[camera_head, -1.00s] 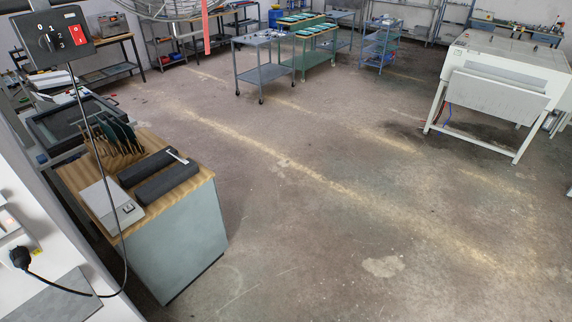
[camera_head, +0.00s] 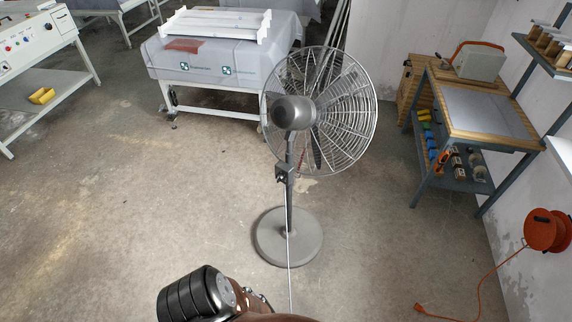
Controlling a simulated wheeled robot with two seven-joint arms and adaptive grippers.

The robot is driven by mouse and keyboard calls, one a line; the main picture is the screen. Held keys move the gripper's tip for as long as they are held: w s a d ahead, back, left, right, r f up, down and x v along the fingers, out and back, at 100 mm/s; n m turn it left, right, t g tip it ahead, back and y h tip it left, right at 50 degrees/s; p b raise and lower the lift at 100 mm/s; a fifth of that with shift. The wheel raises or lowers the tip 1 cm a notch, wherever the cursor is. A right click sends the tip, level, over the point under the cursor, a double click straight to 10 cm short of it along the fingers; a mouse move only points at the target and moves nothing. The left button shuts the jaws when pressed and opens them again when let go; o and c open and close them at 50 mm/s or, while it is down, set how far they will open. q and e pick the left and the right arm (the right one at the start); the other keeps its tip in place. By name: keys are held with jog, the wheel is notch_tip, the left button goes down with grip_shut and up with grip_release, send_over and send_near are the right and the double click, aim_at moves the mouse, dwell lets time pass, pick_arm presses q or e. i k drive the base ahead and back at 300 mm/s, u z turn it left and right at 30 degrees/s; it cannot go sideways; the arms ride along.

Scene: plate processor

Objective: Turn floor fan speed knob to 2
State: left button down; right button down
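The floor fan (camera_head: 339,110) stands upright in the middle of the view, with a wire cage, a grey motor housing (camera_head: 293,112), a dark pole and a round grey base (camera_head: 288,237). A small dark control box (camera_head: 284,172) is fixed to the pole below the cage. Its knob and markings are too small to read, so I cannot tell the speed setting. A thin pale cord hangs from the box down past the base. Neither of my grippers shows in this view.
A covered machine (camera_head: 222,50) stands behind the fan. A workbench (camera_head: 480,112) is at the right wall, with an orange cable reel (camera_head: 546,231) nearer. A white control console (camera_head: 30,45) is at the upper left. The floor left of the fan is clear.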

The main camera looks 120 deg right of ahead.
aim_at(280, 178)
jog(key=z, duration=4.1)
